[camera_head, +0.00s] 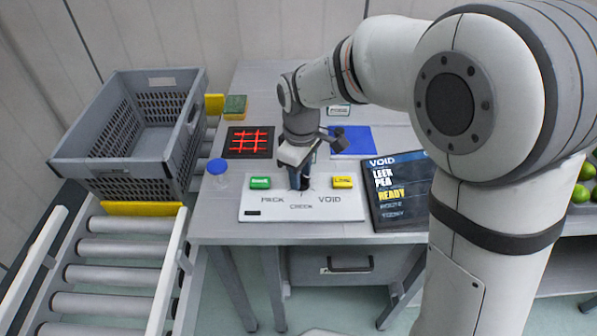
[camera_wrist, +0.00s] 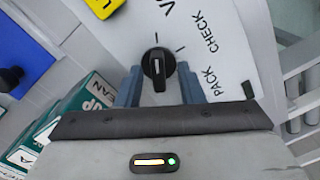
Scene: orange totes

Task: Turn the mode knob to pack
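The black mode knob (camera_wrist: 157,66) sits on a white panel (camera_head: 257,206) printed PACK, CHECK and VOID. In the wrist view its white line points up, toward the tick on the VOID side; another tick lies to its right near CHECK. My gripper (camera_wrist: 160,86) is open, with one blue finger on each side of the knob and gaps showing beside it. I cannot tell how deep the fingers reach. In the head view my gripper (camera_head: 299,183) is over the panel and mostly hides the knob. The dark display (camera_head: 402,190) reads VOID at its top.
A red grid on a dark pad (camera_head: 249,143), a blue mat (camera_head: 352,140) and a blue-capped bottle (camera_head: 217,168) lie around. A grey crate (camera_head: 120,174) stands on the roller conveyor at left.

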